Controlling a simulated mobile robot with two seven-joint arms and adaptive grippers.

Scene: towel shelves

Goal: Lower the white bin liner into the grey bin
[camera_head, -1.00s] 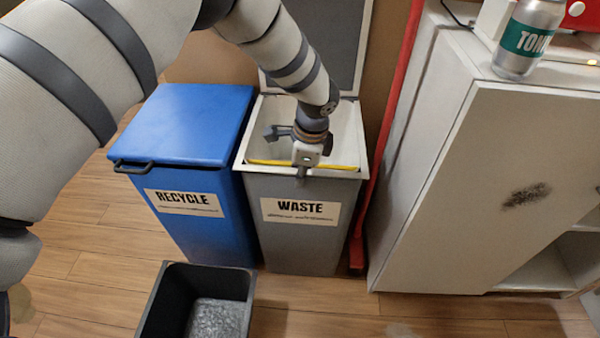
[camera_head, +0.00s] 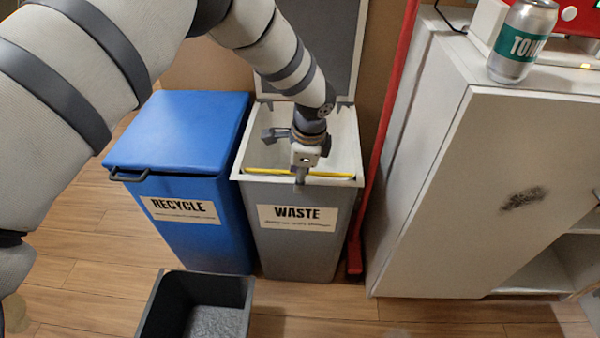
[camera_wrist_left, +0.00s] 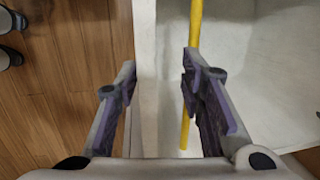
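The grey bin (camera_head: 275,240), labelled WASTE, stands open with its lid raised behind it. Its inside is white, and I take this for the white bin liner (camera_head: 345,150); a yellow band (camera_head: 262,170) runs along it just inside the front rim. My left gripper (camera_head: 301,180) points down at the front rim. In the left wrist view it is open (camera_wrist_left: 160,85), with one finger outside the pale rim (camera_wrist_left: 146,60) and the other inside, beside or touching the yellow band (camera_wrist_left: 194,30). I cannot tell whether the liner overlaps the rim. My right gripper is not in view.
A blue recycle bin (camera_head: 180,130) with its lid shut stands close on the left. A red pole (camera_head: 383,130) and a pale cabinet (camera_head: 440,210) are on the right. A dark open tub (camera_head: 245,290) stands on the floor in front. A can (camera_head: 520,45) stands on the cabinet.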

